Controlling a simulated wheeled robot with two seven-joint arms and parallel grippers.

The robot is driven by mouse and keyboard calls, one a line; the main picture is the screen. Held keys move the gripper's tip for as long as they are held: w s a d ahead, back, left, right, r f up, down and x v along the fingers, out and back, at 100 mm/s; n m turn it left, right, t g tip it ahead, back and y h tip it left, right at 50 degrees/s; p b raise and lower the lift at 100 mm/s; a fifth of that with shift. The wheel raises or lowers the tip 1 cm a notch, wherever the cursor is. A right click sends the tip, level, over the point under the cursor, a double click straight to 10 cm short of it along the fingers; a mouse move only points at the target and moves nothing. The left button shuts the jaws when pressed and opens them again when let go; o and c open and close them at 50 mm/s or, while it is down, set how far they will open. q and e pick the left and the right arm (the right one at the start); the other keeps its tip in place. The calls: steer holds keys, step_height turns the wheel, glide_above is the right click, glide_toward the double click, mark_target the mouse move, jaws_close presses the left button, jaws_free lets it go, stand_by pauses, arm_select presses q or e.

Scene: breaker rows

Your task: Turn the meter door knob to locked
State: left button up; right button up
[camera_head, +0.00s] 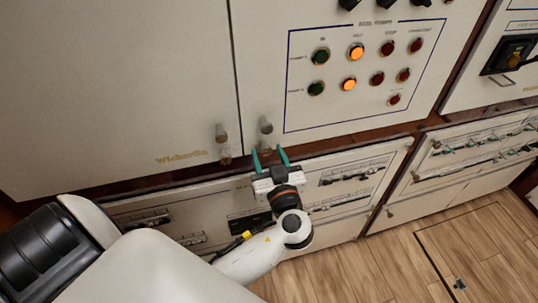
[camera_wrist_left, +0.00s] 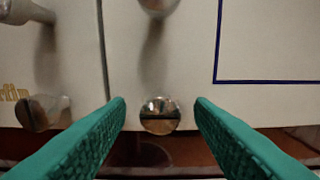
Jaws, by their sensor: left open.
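My left gripper (camera_head: 269,153) is open, its two green fingers pointing up at the cabinet front near the bottom of the door seam. In the left wrist view the open fingers (camera_wrist_left: 160,113) stand on either side of a small round metal knob (camera_wrist_left: 160,115), with a gap on both sides. In the head view this lower knob is mostly hidden by the gripper. A longer knob (camera_head: 266,125) sits just above it and also shows at the top of the wrist view (camera_wrist_left: 158,5). No label shows which knob is the meter door's. My right gripper is not in view.
Left of the seam, the neighbouring door has an upper knob (camera_head: 221,134) and a lower knob (camera_head: 225,156). A lamp panel (camera_head: 357,70) with green, orange and red lamps lies up right. Breaker rows (camera_head: 357,172) run below a dark ledge. The wooden floor (camera_head: 395,265) is clear.

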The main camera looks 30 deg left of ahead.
arm_select(q)
steer(key=shift+c, duration=0.6)
steer(key=c, duration=0.9)
steer(key=shift+o, duration=0.2)
